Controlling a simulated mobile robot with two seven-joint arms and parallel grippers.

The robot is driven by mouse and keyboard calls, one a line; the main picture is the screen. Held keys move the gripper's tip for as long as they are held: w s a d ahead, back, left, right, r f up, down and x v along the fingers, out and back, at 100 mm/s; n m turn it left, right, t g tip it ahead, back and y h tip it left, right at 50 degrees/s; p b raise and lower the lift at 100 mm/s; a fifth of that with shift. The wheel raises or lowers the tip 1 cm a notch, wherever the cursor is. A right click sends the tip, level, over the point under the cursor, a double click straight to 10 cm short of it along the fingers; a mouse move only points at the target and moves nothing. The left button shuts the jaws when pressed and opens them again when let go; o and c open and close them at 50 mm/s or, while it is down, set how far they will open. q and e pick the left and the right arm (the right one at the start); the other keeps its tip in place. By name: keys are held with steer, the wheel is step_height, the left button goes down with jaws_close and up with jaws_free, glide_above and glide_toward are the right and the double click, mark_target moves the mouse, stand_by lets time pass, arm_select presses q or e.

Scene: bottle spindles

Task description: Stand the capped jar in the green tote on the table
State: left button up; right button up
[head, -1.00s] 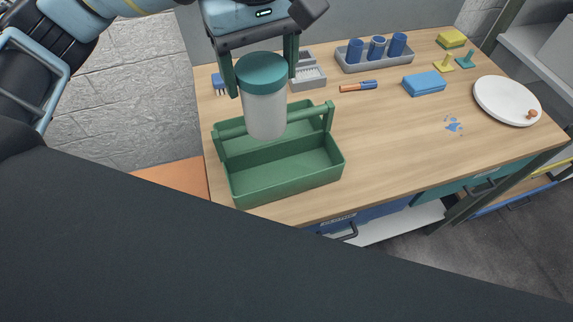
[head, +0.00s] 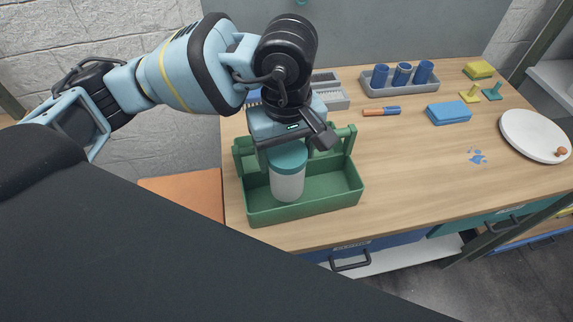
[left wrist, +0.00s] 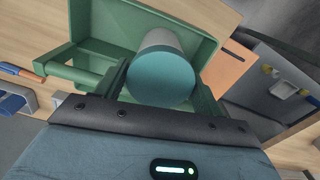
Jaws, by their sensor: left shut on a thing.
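The capped jar (head: 288,188), pale and translucent with a teal cap, is upright inside the left half of the green tote (head: 318,207). I cannot tell whether its base touches the tote's floor. My left gripper (head: 288,158) is above the tote, pointing down, shut on the jar near its cap. In the left wrist view the cap (left wrist: 160,78) sits between the two green fingers, with the tote (left wrist: 105,18) around and beyond it. The tote stands at the table's front left; its handle bar lies along the back side, partly hidden by my gripper. My right gripper is not in view.
The wooden table (head: 420,185) is clear right of the tote. Behind are a grey divided tray (head: 332,95), an orange-blue marker (head: 381,111) and a rack with blue cups (head: 400,85). A blue sponge (head: 448,113) and a white plate (head: 533,135) lie further right.

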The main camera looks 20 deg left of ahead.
arm_select(q)
steer(key=shift+f, duration=2.2)
steer(key=shift+f, duration=0.15)
steer(key=o, duration=1.5)
steer(key=shift+c, duration=0.2)
step_height(320, 180, up, 12)
steer(key=shift+r, duration=0.15)
